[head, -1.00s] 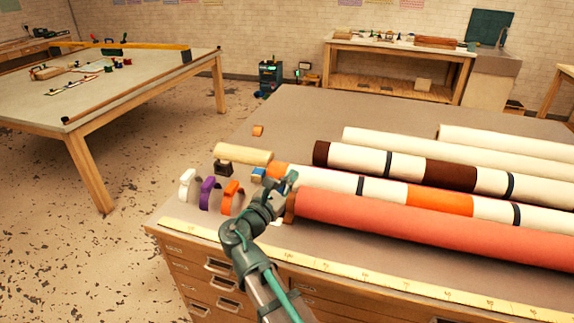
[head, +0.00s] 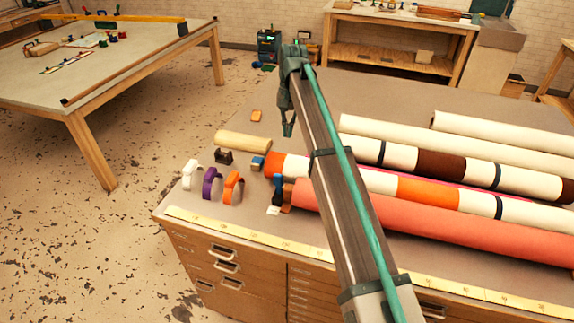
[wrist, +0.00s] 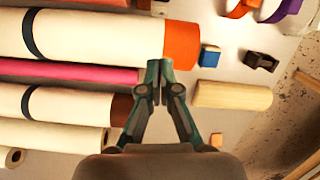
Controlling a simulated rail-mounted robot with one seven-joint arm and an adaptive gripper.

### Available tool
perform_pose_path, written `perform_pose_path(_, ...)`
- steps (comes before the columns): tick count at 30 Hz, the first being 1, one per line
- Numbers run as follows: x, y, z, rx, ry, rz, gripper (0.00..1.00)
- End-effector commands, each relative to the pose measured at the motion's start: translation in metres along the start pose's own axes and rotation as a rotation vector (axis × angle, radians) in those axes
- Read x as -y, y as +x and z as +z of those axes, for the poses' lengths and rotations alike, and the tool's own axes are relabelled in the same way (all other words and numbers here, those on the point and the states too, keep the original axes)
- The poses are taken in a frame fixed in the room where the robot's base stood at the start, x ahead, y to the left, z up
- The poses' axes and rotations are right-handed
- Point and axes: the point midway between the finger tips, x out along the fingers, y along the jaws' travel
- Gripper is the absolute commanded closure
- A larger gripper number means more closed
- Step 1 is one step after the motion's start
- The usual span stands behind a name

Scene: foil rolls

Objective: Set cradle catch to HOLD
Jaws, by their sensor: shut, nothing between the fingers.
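No cradle or part marked HOLD can be made out for certain. At the left end of the front salmon roll (head: 400,222) are a small dark blue piece (head: 277,188) and a white tab (head: 273,210); any lettering is too small to read. My gripper (head: 288,130) is shut and empty, pointing down above the table, left of the brown-banded roll (head: 440,163). In the wrist view my gripper (wrist: 158,66) has its fingertips together, in front of the pink roll (wrist: 70,73) and near the orange end of a white roll (wrist: 181,46). No contact is evident.
A blue block (head: 257,163), a dark dispenser (head: 224,156), a wooden cylinder (head: 242,141) and white, purple and orange loops (head: 233,186) lie left of the rolls. A yellow ruler (head: 250,236) runs along the front edge.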

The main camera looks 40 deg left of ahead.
Motion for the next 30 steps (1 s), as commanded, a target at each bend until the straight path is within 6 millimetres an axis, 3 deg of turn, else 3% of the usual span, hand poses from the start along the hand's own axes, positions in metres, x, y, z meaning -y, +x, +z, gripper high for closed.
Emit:
perform_pose_path(3,0.002,0.001,0.011,0.043,0.108,-0.008,1.00)
perform_pose_path(11,0.001,0.013,0.012,0.046,0.172,-0.002,1.00)
perform_pose_path(17,0.000,0.035,0.014,0.046,0.170,-0.001,1.00)
perform_pose_path(28,0.000,0.102,0.018,0.047,0.169,0.000,1.00)
perform_pose_path(30,0.003,0.101,0.033,0.045,0.168,-0.001,1.00)
